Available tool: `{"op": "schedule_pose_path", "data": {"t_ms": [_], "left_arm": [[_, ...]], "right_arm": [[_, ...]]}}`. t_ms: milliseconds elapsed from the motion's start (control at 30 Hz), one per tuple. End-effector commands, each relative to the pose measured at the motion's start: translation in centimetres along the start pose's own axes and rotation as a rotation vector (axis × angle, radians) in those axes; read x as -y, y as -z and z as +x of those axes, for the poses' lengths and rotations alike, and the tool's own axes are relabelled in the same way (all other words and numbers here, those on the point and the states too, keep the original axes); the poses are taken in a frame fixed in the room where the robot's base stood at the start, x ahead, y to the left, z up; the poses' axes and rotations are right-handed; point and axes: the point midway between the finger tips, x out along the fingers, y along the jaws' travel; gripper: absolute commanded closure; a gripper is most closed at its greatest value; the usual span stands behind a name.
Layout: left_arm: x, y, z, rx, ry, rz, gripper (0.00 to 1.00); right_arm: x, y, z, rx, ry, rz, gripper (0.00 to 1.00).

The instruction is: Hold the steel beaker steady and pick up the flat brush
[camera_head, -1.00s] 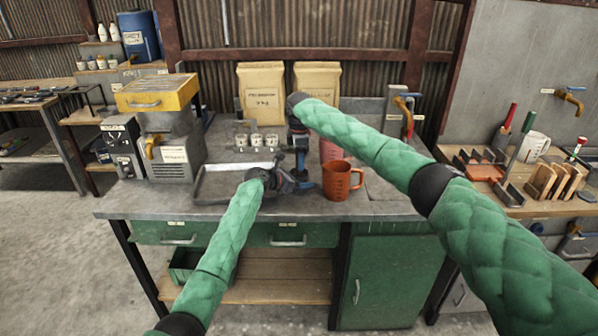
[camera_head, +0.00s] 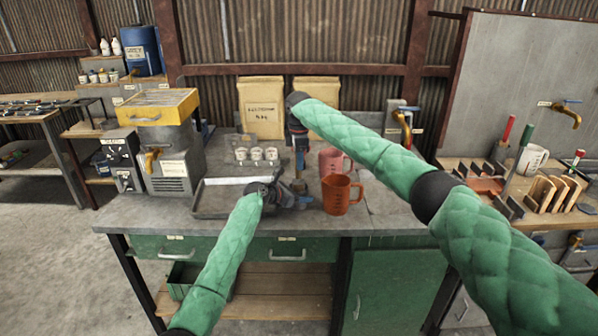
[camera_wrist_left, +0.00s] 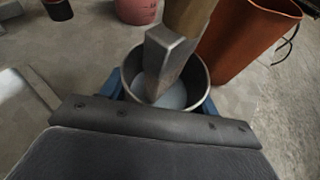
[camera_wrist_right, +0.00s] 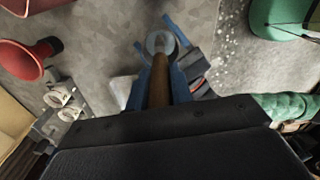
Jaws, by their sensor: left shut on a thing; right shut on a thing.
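The steel beaker (camera_wrist_left: 203,88) stands between the blue fingers of my left gripper (camera_head: 296,197), which is shut on it. The flat brush has a wooden handle (camera_head: 299,166) and a grey metal lower end (camera_wrist_left: 165,65). It points down over the beaker's mouth in the left wrist view; I cannot tell whether its tip is still inside. My right gripper (camera_head: 299,141) is shut on the handle, above the left gripper. In the right wrist view the handle (camera_wrist_right: 160,82) runs down towards the beaker (camera_wrist_right: 160,42). The beaker is mostly hidden in the head view.
An orange jug (camera_head: 338,194) and a pink mug (camera_head: 333,161) stand close on the right. A metal tray (camera_head: 212,204) lies on the left.

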Motion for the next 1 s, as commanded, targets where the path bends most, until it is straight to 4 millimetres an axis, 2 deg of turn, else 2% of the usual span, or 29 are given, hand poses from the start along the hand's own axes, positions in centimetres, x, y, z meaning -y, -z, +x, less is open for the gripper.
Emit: {"op": "schedule_pose_path", "data": {"t_ms": [100,300,667,700,800,833,1000], "left_arm": [[0.0,0.1,0.0,-0.001,0.000,0.000,0.69],[0.0,0.1,0.0,-0.001,0.000,0.000,0.69],[0.0,0.1,0.0,-0.001,0.000,0.000,0.69],[0.0,0.1,0.0,-0.001,0.000,0.000,0.38],[0.0,0.0,0.0,0.000,0.000,0.000,0.18],[0.0,0.0,0.0,0.000,0.000,0.000,0.14],[0.0,0.0,0.0,0.000,0.000,0.000,0.14]], "right_arm": [[0.0,0.1,-2.1,0.000,-0.001,-0.001,1.00],[0.0,0.0,-4.6,0.000,-0.001,0.000,1.00],[0.0,0.0,-5.2,0.000,0.000,0.000,1.00],[0.0,0.0,-5.2,0.000,0.000,0.000,1.00],[0.0,0.0,-5.2,0.000,0.000,0.000,1.00],[0.0,0.0,-5.2,0.000,0.000,0.000,1.00],[0.0,0.0,-5.2,0.000,0.000,0.000,1.00]]}}
